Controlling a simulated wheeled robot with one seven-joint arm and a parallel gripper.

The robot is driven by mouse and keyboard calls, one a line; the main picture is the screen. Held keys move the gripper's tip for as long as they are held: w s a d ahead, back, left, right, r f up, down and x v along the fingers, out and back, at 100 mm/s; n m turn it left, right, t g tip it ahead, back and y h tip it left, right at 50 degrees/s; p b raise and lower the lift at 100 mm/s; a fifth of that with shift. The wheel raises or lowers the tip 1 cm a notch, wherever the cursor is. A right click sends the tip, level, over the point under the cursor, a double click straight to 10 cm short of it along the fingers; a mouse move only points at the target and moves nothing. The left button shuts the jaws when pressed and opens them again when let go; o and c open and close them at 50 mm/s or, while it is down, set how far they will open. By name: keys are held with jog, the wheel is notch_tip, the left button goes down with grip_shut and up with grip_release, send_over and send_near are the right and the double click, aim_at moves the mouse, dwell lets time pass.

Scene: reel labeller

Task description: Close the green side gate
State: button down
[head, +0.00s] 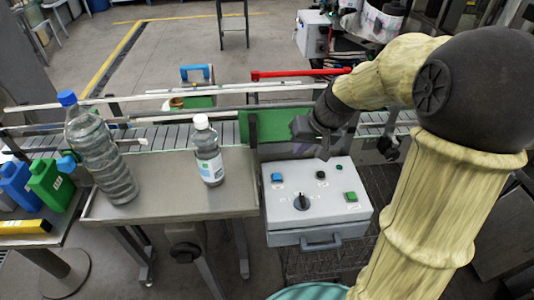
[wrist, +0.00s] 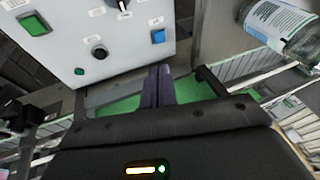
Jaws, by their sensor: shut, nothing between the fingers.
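The green side gate (head: 262,127) is a flat green panel at the near side of the roller conveyor, behind the grey control box. My gripper (head: 323,152) is at its right end, above the back edge of the box, with its fingers pointing down. I cannot tell whether it touches the panel. In the wrist view the dark fingers (wrist: 158,86) are together and empty, with green surface (wrist: 190,90) behind them on both sides. My gripper body hides part of the green there. How far the gate stands open is not clear.
The control box (head: 318,205) with buttons and a knob is just in front of my gripper. A small white-capped bottle (head: 208,155) and a large blue-capped bottle (head: 98,150) stand on the steel table (head: 165,208). A red bar (head: 300,74) and rails run behind.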

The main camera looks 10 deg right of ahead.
jog(key=w+r+t+y+b, duration=0.1)
jog(key=w+y+b, duration=0.1)
jog(key=w, duration=0.4)
jog(key=shift+d+r+n+y, duration=0.3)
jog(key=shift+d+r, duration=0.1)
jog(key=shift+f, duration=0.1)
jog(key=w+a+f+p, duration=0.3)
jog(key=a+f, duration=0.5)
jog(key=shift+w+a+p, duration=0.3)
jog(key=shift+w+p, duration=0.05)
jog(key=shift+w, duration=0.05)
jog(key=shift+a, duration=0.1)
